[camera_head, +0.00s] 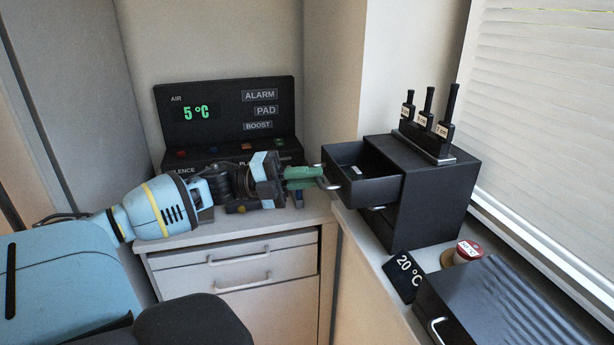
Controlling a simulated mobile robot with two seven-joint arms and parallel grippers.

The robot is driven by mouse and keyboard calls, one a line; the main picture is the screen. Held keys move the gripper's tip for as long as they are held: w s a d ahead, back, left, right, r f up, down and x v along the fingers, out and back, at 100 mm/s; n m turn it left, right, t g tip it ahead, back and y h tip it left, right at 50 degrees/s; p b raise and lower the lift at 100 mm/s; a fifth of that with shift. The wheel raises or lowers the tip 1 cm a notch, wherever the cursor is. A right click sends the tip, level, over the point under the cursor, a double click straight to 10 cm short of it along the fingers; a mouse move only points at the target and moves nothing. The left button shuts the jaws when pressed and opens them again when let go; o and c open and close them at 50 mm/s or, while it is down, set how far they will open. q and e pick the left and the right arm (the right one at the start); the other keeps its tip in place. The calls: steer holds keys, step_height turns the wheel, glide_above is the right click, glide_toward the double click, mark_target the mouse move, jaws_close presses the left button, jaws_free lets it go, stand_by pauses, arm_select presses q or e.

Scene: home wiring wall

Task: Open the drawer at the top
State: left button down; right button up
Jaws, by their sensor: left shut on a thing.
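A small black cabinet (433,188) stands on the right counter. Its top drawer (382,190) is pulled out to the left, and its open inside shows a small pale item (352,172). A metal handle (328,180) is on the drawer's front. My left gripper (318,178) reaches in from the left with green fingers, shut on this handle. The fingertips partly hide the handle. Below, a lower drawer stays closed, its handle (377,208) partly hidden under the top drawer. My right gripper does not show.
A black panel (225,110) reading 5 °C stands behind my left arm. Several black-handled tools (426,115) stand in a rack on the cabinet. A 20 °C sign (404,277), a red-lidded jar (467,251) and a black box (500,305) sit in front on the right counter.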

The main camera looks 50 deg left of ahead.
arm_select(q)
steer(key=shift+w+d, duration=0.15)
steer(key=shift+w, duration=0.1)
steer(key=c, duration=1.5)
jaws_free()
steer(key=shift+c, duration=0.2)
steer(key=shift+o, duration=0.2)
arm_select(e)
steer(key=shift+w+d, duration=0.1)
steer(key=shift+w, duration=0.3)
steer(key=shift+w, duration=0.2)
arm_select(q)
steer(key=v, duration=0.8)
steer(key=shift+p, duration=0.4)
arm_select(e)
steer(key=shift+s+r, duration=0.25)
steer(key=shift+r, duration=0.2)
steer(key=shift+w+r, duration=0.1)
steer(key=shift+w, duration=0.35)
